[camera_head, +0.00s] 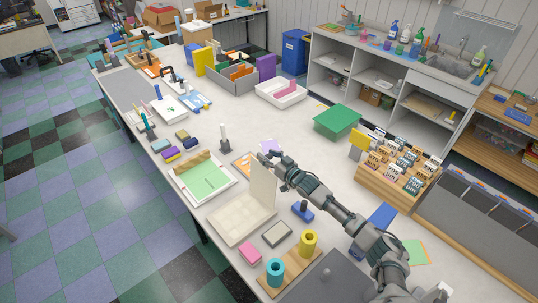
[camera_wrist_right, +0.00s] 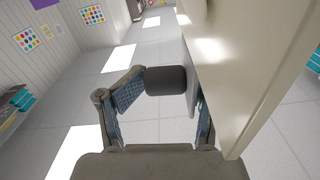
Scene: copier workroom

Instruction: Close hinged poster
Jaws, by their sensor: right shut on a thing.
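The hinged poster is a cream two-panel board on the white table in the head view. Its lower panel (camera_head: 238,222) lies flat. Its other panel (camera_head: 264,186) stands nearly upright at the right side, so the poster is open. My right gripper (camera_head: 281,163) is at the top of the raised panel. In the right wrist view the raised panel (camera_wrist_right: 262,65) fills the right side. There my right gripper (camera_wrist_right: 165,98) is shut around a dark rounded block (camera_wrist_right: 167,80) beside the panel, apparently its handle. The exact contact is partly hidden. My left gripper is not in view.
A tray with a green sheet (camera_head: 207,181) lies left of the poster. A blue-handled stamp (camera_head: 303,210), a framed pad (camera_head: 277,234), a pink block (camera_head: 250,253) and a wooden stand with cylinders (camera_head: 291,266) lie near it. A card rack (camera_head: 398,172) stands to the right.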

